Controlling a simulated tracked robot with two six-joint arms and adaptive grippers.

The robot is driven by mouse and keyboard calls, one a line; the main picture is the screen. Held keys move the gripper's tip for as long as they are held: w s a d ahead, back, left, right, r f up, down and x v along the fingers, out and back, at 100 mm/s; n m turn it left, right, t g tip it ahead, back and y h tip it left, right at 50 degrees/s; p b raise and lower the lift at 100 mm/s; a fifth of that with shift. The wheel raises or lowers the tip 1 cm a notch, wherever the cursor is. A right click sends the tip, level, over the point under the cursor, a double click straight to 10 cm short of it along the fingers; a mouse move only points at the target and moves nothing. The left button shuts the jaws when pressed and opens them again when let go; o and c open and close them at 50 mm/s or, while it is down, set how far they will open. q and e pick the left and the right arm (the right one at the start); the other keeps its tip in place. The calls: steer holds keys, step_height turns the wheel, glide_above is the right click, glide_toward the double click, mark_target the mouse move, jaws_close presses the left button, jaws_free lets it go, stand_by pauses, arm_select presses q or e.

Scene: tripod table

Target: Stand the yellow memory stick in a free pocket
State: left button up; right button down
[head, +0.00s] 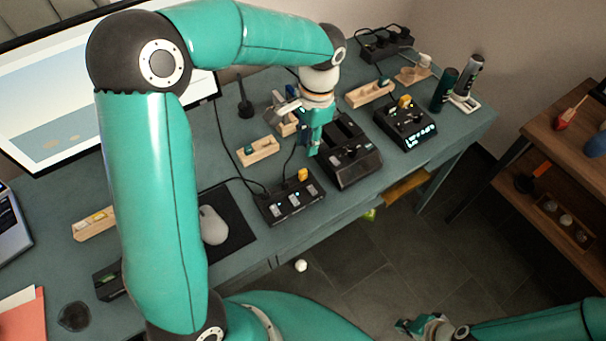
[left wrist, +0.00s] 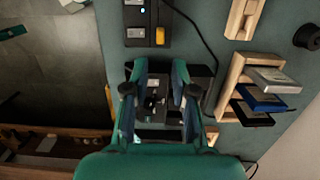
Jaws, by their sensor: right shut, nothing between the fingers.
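A small yellow block (head: 303,174), which looks like the memory stick, stands up at the end of the black hub (head: 288,203). It also shows in the left wrist view (left wrist: 160,36). A second yellow piece (head: 405,101) is on the black device with a lit display (head: 404,124); I cannot tell its kind. My left gripper (head: 314,148) points down beside the black dock (head: 350,168), apart from the hub's yellow block. In the left wrist view its fingers (left wrist: 159,72) are spread and empty. My right gripper (head: 418,325) is shut and empty, low at the bottom right.
A small wooden holder (head: 262,155) stands behind the hub, a longer one (head: 370,94) further right. A wooden rack (left wrist: 228,86) holds several drives. Cables cross the tabletop near the hub. A mouse (head: 213,225) lies left of it. A shelf unit (head: 560,140) stands right.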

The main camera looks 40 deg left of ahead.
mark_target(303, 170)
arm_select(q)
steer(key=f, duration=0.7)
steer(key=s+f, duration=0.1)
steer(key=f, duration=0.3)
steer(key=shift+a+f+p, duration=0.25)
steer(key=shift+f+p, duration=0.1)
steer(key=shift+p, duration=0.05)
steer(key=shift+c, duration=0.2)
jaws_close()
